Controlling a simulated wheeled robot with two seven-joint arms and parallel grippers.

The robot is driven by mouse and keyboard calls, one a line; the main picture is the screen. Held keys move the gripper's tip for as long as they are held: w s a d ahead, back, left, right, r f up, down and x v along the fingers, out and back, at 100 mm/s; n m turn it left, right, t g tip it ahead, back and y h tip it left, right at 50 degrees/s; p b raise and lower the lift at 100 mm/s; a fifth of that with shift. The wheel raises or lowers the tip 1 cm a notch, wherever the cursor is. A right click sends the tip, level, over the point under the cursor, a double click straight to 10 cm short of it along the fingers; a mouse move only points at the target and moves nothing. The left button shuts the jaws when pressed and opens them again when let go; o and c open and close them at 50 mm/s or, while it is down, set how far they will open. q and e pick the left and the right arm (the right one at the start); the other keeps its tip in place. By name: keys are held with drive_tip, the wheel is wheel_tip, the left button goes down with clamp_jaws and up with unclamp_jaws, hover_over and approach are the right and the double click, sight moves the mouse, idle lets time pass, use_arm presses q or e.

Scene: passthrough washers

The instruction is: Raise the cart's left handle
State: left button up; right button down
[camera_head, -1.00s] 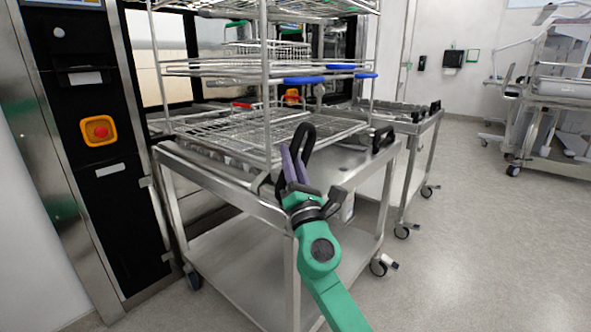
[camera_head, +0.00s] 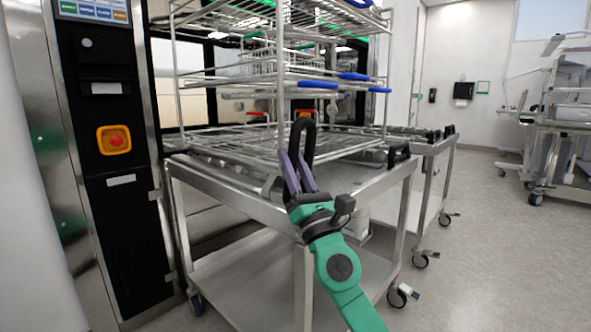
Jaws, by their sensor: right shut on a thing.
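The steel cart (camera_head: 229,192) stands in front of the washer, with a wire rack (camera_head: 230,146) on its top. My right gripper (camera_head: 297,172), with purple fingers on a green arm, is shut on this handle from below. The fingers hide the handle's lower part. The cart's other black handle (camera_head: 398,155) is at the right end of the near edge. My left gripper is not in view.
The washer's black panel (camera_head: 105,150) with an orange and red stop button (camera_head: 114,140) stands at the left. A second cart (camera_head: 432,165) is close behind at the right. Open floor (camera_head: 500,260) lies to the right.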

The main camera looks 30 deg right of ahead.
drive_tip(key=shift+a, duration=0.1)
idle(0.3)
drive_tip(key=c, duration=0.7)
unclamp_jaws()
drive_tip(key=shift+s+f, duration=0.1)
drive_tip(key=shift+f, duration=0.1)
use_arm(q)
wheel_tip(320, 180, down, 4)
drive_tip(key=b, duration=0.4)
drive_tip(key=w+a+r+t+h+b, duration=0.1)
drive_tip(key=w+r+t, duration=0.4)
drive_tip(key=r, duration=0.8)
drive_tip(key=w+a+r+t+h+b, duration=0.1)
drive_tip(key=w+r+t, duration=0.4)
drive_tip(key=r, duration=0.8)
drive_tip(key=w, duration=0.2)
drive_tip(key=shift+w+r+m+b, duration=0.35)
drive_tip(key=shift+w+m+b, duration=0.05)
use_arm(e)
drive_tip(key=v, duration=1.4)
